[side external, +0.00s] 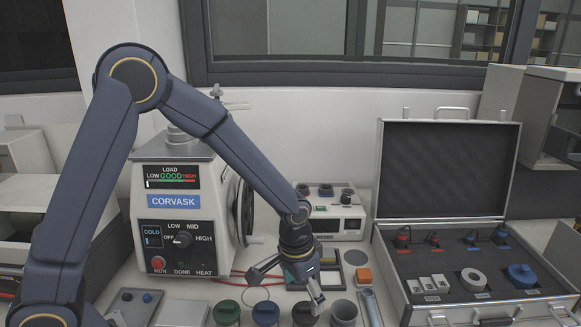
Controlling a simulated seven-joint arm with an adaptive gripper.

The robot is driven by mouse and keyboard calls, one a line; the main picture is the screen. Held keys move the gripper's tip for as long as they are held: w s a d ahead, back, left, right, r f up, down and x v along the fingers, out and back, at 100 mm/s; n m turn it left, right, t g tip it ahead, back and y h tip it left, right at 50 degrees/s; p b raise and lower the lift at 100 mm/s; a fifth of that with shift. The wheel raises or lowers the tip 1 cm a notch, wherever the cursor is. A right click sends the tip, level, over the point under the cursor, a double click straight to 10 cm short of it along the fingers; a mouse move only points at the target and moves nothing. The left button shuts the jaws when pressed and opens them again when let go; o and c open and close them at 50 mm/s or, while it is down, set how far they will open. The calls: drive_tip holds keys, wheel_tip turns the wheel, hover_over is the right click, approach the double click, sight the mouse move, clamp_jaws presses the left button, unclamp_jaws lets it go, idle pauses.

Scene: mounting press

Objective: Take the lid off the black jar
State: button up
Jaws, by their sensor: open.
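A row of jars stands at the bottom edge of the side view, cut off by the frame. The darkest one, which looks like the black jar (304,315), is third from the left. Its top is partly hidden by a finger of my gripper, and I cannot tell clearly whether it has its lid on. My gripper (287,289) is open and points down with its fingers spread. It is above and slightly left of the black jar. One fingertip shows in front of or over that jar; contact cannot be told. Nothing shows between the fingers.
A green jar (227,312) and a dark blue jar (265,314) stand left of the black one, a grey cup (344,312) right. The press (178,215) is behind at left. An open case (470,270) with parts lies right.

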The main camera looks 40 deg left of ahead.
sight(305, 308)
drive_tip(key=f, duration=0.4)
drive_tip(key=shift+w+d+f, duration=0.2)
drive_tip(key=shift+f, duration=0.15)
drive_tip(key=shift+c, duration=0.2)
drive_tip(key=c, duration=0.8)
